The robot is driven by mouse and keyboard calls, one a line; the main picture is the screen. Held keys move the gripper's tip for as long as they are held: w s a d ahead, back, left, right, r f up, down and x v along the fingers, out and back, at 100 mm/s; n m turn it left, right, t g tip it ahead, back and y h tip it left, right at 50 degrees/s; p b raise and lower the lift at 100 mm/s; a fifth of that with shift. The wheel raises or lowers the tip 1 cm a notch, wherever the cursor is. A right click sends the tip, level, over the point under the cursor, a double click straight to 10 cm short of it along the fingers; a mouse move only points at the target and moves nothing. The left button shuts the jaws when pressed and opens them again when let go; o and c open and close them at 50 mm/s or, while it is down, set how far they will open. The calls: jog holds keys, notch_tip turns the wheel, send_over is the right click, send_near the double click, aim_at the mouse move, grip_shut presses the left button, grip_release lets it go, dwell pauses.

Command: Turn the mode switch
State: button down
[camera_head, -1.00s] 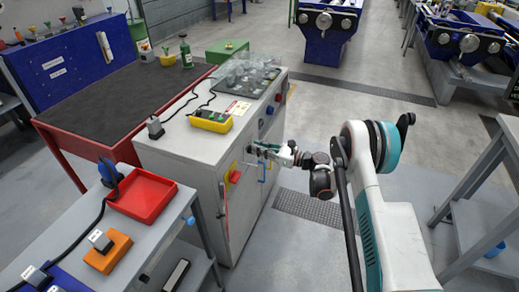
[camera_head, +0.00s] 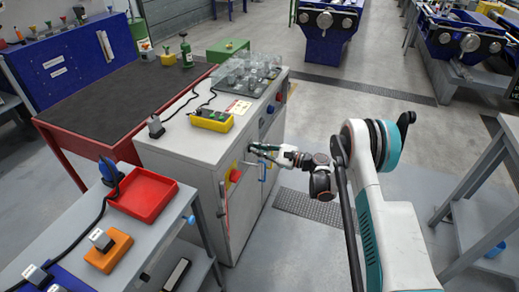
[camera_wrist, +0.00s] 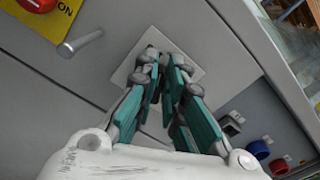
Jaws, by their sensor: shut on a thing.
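The mode switch's pale square plate (camera_wrist: 124,74) is on the front of the grey cabinet in the wrist view. My gripper (camera_wrist: 165,60) is at this plate, its green-padded fingers close together and shut on the switch knob. The knob itself is hidden between the fingertips, so its angle cannot be told. In the head view my gripper (camera_head: 264,150) reaches the cabinet front from the right, just right of a red button on a yellow plate.
Blue and red knobs (camera_wrist: 259,149) lie on the other side. Floor right of the cabinet is open.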

jog(key=shift+s+f+n, duration=0.15)
jog(key=shift+s+n, duration=0.05)
jog(key=shift+n, duration=1.3)
jog(key=c, duration=1.7)
grip_release()
jog(key=v, duration=1.2)
